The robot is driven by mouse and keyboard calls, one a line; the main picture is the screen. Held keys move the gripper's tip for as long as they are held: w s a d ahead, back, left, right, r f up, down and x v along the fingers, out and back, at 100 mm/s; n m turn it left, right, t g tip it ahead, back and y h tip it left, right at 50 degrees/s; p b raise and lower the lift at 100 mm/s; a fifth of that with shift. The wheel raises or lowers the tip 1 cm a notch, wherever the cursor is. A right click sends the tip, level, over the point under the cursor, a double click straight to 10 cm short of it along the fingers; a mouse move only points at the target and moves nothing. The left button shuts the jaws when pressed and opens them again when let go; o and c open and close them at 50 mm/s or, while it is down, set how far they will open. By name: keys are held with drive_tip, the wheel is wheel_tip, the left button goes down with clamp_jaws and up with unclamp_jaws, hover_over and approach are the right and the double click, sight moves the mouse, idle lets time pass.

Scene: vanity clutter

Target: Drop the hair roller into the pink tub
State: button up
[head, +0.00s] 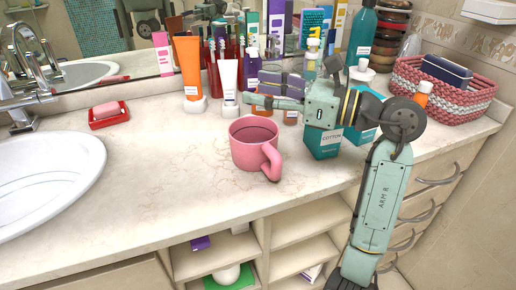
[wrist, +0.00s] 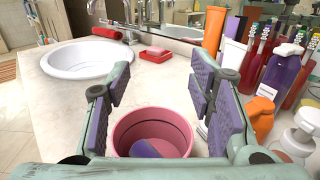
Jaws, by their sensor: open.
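The pink tub (head: 247,153), a mug-like cup with a handle, stands upright on the counter. It also shows in the wrist view (wrist: 182,134), below and between my fingers. A purple-blue piece, apparently the hair roller (wrist: 146,148), lies inside the tub against its near side; the near part is hidden. In the head view the tub's inside shows only in part and no roller can be made out there. My gripper (head: 262,91) is open and empty above the tub, its purple-padded fingers (wrist: 165,75) spread apart.
An orange tube (head: 188,62), a white tube (head: 228,76) and several bottles crowd the back by the mirror. A teal cotton box (head: 322,142) stands right of the tub. A woven basket (head: 455,100) is far right. The counter between sink (head: 50,175) and tub is clear.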

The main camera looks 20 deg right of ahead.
drive_tip(key=v, duration=1.2)
idle(0.3)
